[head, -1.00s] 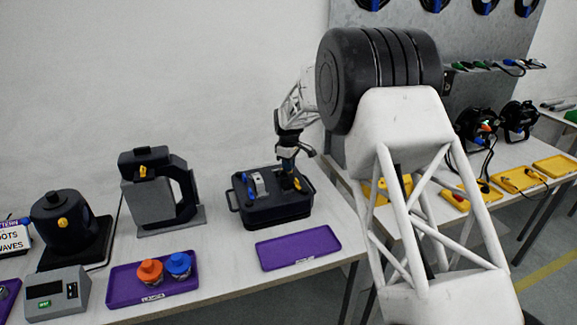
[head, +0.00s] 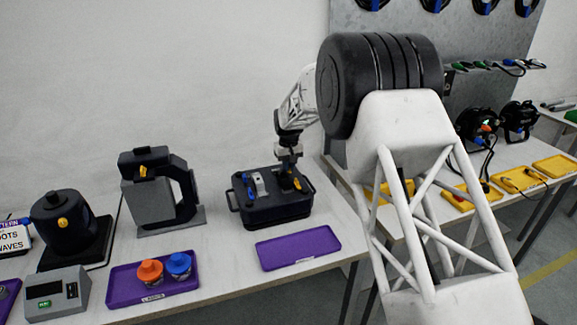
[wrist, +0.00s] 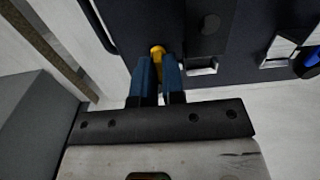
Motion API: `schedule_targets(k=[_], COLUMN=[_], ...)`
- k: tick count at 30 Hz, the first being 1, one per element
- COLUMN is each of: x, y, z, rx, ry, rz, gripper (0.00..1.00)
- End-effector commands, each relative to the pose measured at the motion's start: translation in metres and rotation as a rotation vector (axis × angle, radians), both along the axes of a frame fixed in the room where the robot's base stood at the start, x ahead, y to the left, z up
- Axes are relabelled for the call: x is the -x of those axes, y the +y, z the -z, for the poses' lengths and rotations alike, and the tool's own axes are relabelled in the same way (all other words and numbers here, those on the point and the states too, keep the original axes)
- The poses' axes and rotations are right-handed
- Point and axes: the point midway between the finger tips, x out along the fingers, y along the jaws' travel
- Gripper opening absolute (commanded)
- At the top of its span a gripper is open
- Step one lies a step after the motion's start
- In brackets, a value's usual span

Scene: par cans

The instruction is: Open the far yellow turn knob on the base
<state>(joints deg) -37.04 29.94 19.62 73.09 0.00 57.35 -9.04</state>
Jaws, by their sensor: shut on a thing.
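The base is a dark box (head: 262,208) with side handles on the white table, just behind a purple tray. A yellow turn knob (wrist: 157,52) shows in the wrist view between the blue fingertips of my gripper (wrist: 158,78). My gripper is shut on this yellow knob, with a finger on each side. In the head view my gripper (head: 290,180) reaches down from above onto the right part of the box, and a bit of yellow (head: 297,184) shows at the fingertips. The fingers hide part of the knob.
An empty purple tray (head: 300,262) lies in front of the box. Another tray (head: 122,292) holds an orange-capped and a blue-capped container. A dark machine with a yellow knob (head: 143,172) stands to the left. The wall is close behind.

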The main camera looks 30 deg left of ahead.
Motion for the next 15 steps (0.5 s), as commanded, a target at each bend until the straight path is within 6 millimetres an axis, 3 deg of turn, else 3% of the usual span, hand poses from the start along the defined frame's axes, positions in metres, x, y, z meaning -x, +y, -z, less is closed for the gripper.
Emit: schedule_targets(k=[15], x=[-0.0001], y=[0.0001], z=[-0.0008], rx=[-0.001], ry=[-0.001], rz=[0.035], gripper=[0.00])
